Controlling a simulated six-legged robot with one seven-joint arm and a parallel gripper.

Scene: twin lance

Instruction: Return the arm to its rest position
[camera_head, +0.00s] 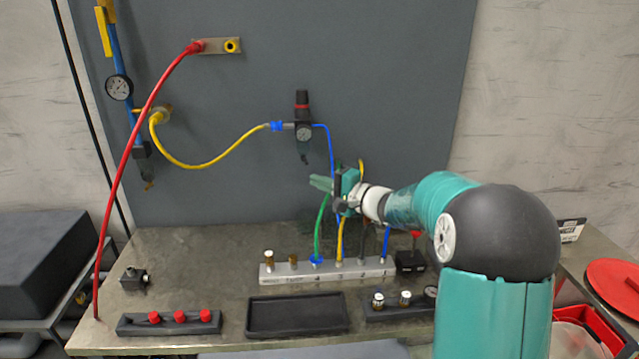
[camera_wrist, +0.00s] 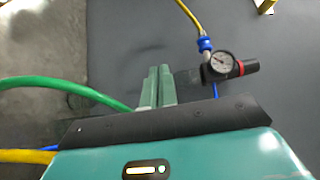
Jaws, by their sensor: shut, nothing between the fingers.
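My gripper (camera_head: 321,183) is up in the air over the back part of the bench (camera_head: 190,250), in front of the grey panel (camera_head: 400,90). Its fingers point left in the head view. In the wrist view the two green fingers (camera_wrist: 157,87) lie side by side, shut with nothing between them. My arm bends well away from my body, reaching from the lower right to the middle of the picture. A green hose (camera_wrist: 60,88) runs close to the left of the fingers in the wrist view. I cannot tell whether it touches my gripper.
A white manifold (camera_head: 328,270) with several coloured hoses stands below my gripper. The regulator (camera_head: 303,130) with its gauge hangs on the panel close by. A black tray (camera_head: 297,314) lies empty in front. A red hose (camera_head: 135,140) arcs at the left.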

